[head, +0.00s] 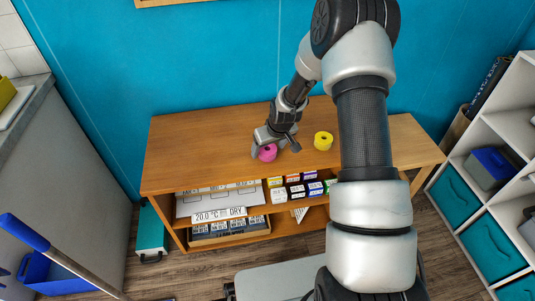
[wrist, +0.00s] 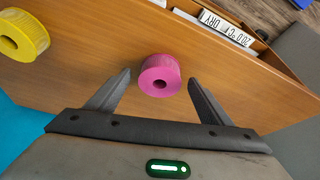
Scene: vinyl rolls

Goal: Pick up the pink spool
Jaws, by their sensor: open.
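The pink spool (head: 268,153) sits on the wooden cabinet top near its front edge. In the wrist view the pink spool (wrist: 160,76) lies ahead of the fingertips, roughly centred between them. My gripper (head: 268,148) is open around or just above the spool; in the wrist view the open fingers (wrist: 158,80) stand apart on either side of it, with gaps on both sides. I cannot tell the exact height of the fingers over the top.
A yellow spool (head: 323,140) stands on the cabinet top (head: 200,140) to the right of the pink one; it is at the left in the wrist view (wrist: 22,36). Shelves below hold small boxes (head: 298,190) and a label sign (head: 218,215). The top's left part is clear.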

